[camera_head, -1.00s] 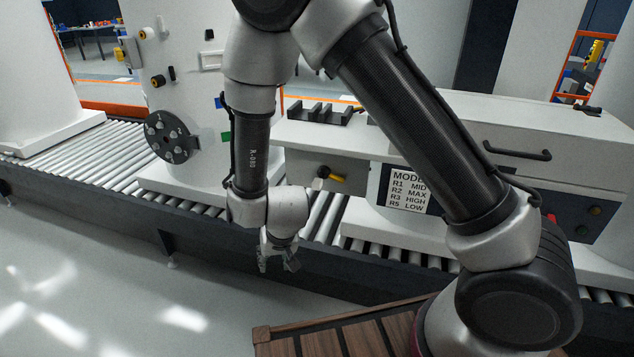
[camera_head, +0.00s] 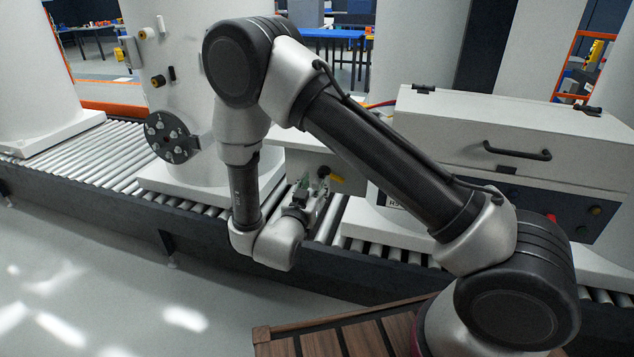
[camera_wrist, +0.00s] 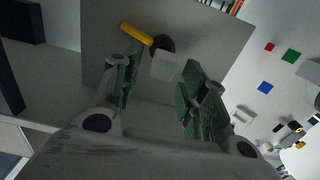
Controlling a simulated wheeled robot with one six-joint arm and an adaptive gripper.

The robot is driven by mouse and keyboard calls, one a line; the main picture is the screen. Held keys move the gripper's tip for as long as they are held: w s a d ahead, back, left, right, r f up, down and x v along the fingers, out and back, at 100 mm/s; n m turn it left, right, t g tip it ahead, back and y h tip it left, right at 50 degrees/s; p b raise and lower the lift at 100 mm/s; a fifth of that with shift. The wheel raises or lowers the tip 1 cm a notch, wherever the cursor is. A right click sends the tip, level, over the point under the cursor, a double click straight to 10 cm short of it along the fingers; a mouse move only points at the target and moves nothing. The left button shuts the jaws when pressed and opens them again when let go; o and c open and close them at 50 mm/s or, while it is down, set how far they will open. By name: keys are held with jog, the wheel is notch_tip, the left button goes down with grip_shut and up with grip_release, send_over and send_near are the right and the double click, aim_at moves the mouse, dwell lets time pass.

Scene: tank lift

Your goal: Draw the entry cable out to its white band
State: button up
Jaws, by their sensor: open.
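My gripper (camera_head: 308,194) is at the front of the grey entry box (camera_head: 338,163), low on the line. In the wrist view my gripper (camera_wrist: 158,72) is open, with green-padded fingers on either side of a pale block (camera_wrist: 167,65). The block appears to be the end of the entry cable, in front of a round black fitting (camera_wrist: 163,43) on the grey panel (camera_wrist: 208,35). A gap shows between the block and the right finger. A yellow lever (camera_wrist: 136,34) sits beside the fitting; it also shows in the head view (camera_head: 336,179). I see no white band.
A white tank with a numbered dark disc (camera_head: 172,137) stands left of my arm. A white lidded case (camera_head: 510,140) with a black handle is at the right. The roller conveyor (camera_head: 100,160) runs below them. My arm partly hides the label sign (camera_head: 393,203).

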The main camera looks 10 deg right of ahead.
jog(key=shift+x, duration=1.2)
jog(key=shift+c, duration=0.4)
grip_shut()
jog(key=shift+v, duration=1.7)
jog(key=shift+o, duration=0.4)
grip_release()
jog(key=shift+a, duration=0.1)
jog(key=v, duration=0.7)
jog(key=shift+s, duration=0.2)
